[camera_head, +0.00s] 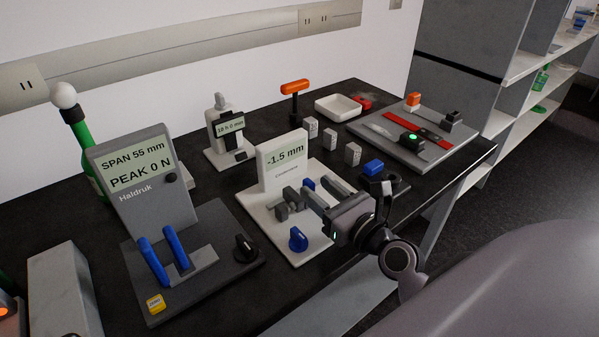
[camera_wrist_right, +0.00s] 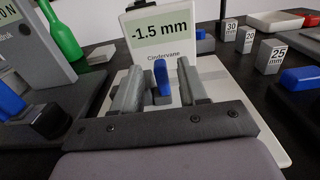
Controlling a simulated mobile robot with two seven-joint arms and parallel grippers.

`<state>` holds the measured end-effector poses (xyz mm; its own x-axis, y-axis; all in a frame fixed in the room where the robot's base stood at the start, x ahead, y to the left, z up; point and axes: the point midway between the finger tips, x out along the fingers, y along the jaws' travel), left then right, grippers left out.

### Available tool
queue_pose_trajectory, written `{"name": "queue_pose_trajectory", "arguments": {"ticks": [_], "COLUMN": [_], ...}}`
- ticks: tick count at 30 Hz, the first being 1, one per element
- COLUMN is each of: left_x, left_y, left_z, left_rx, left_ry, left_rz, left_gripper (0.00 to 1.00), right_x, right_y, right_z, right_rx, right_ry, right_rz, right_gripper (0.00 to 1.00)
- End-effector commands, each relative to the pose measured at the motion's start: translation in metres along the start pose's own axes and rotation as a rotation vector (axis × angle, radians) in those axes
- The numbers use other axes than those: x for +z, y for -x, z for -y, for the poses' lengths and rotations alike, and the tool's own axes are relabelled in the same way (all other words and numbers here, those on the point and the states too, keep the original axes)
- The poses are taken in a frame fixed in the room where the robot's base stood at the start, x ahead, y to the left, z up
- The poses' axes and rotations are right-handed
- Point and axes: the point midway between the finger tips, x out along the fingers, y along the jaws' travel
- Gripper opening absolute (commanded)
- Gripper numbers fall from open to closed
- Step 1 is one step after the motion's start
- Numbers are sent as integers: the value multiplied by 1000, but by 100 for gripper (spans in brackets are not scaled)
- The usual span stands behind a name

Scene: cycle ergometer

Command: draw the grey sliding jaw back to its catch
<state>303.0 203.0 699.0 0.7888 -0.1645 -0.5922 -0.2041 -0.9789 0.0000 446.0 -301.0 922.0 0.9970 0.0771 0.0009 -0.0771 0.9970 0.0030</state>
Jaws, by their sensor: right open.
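The white Cindervane gauge (camera_head: 277,155) reads -1.5 mm; its display also shows in the right wrist view (camera_wrist_right: 160,30). Small dark grey jaw blocks (camera_head: 283,210) sit on its base, left of my right gripper; I cannot tell which one slides. A blue knob (camera_head: 298,239) is at the front of the base. My right gripper (camera_head: 312,194) is open over the base. In the right wrist view a blue upright piece (camera_wrist_right: 161,78) stands between its two fingers, with gaps on both sides. Fingers and body hide part of the mechanism. My left gripper is not in view.
The Haldruk grip meter (camera_head: 150,185) with blue handles stands to the left. Several grey gauge blocks (camera_head: 352,154), a blue block (camera_head: 373,167), a white tray (camera_head: 338,107) and a red-and-black fixture (camera_head: 415,130) lie behind and right. A grey timer stand (camera_head: 226,130) is behind.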

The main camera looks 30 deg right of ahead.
Motion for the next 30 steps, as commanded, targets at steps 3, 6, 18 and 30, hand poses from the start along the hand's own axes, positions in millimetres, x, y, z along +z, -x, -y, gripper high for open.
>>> {"name": "queue_pose_trajectory", "arguments": {"ticks": [3, 6, 18, 30], "left_x": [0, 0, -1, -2], "left_y": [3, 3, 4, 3], "left_z": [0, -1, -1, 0], "left_rx": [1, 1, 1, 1], "left_ry": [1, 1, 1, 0], "left_rz": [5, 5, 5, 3], "left_gripper": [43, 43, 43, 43], "right_x": [2, 1, 0, 0], "right_y": [-17, -30, -57, -57], "right_z": [0, -1, 0, 0], "right_rx": [1, 1, 1, 0], "right_ry": [0, 1, 3, 3], "right_rz": [2, 2, -2, -1], "right_gripper": [43, 43, 43, 0]}}
